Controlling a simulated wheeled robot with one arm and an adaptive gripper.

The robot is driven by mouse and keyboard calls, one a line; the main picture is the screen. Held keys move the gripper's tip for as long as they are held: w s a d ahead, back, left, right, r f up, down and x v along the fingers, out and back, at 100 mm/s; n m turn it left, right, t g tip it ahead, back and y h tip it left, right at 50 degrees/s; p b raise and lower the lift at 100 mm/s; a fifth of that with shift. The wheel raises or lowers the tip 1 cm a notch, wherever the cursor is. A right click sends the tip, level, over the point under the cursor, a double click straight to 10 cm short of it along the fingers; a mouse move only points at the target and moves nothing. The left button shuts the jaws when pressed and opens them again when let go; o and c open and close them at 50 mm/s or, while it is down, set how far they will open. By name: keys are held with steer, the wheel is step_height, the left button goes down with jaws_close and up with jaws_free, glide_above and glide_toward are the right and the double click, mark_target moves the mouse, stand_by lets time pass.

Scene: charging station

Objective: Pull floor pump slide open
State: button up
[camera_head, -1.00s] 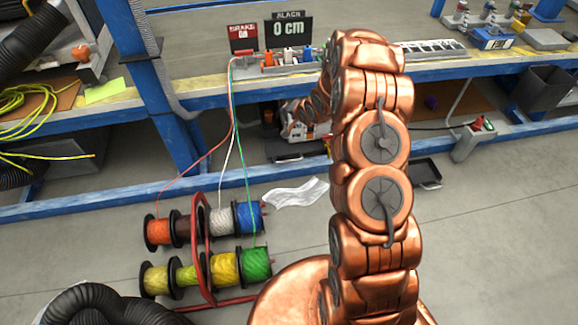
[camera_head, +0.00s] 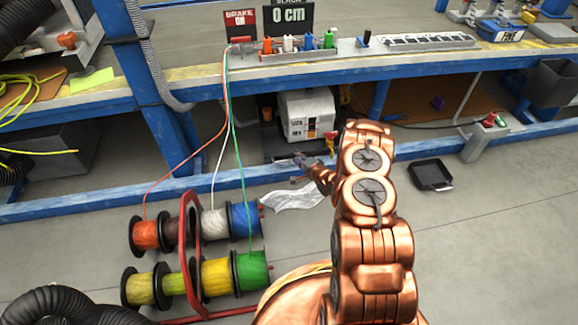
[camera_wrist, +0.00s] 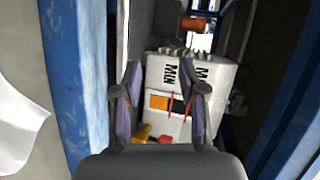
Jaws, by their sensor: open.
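The floor pump appears to be the white box (camera_head: 306,115) on the floor under the bench, just behind my arm in the head view. In the wrist view the white box (camera_wrist: 214,80) fills the middle, with "MIN" lettering, an orange and black panel (camera_wrist: 168,103) and a red-yellow part (camera_wrist: 150,136) low on it. I cannot tell which part is the slide. My gripper (camera_head: 303,161) is low, in front of the box. In the wrist view my gripper (camera_wrist: 164,82) is open, its two fingers apart with the box beyond them. I see nothing gripped.
The bench's blue lower beam (camera_head: 75,207) runs along the floor in front. A cable spool rack (camera_head: 189,225) stands to the left, its wires rising to the bench. A crumpled white sheet (camera_head: 292,197) and a black tray (camera_head: 430,174) lie on the floor.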

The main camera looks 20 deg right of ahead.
mark_target(290, 161)
step_height(290, 161, down, 5)
steer(key=s+m+t+b, duration=0.1)
steer(key=s+b, duration=0.1)
steer(key=b+x, duration=0.2)
steer(key=x, duration=0.3)
steer(key=shift+w+a+f, duration=0.25)
steer(key=shift+w, duration=0.1)
steer(key=shift+w+a+b, duration=0.1)
steer(key=shift+w+b, duration=0.35)
steer(key=shift+w, duration=0.3)
jaws_close()
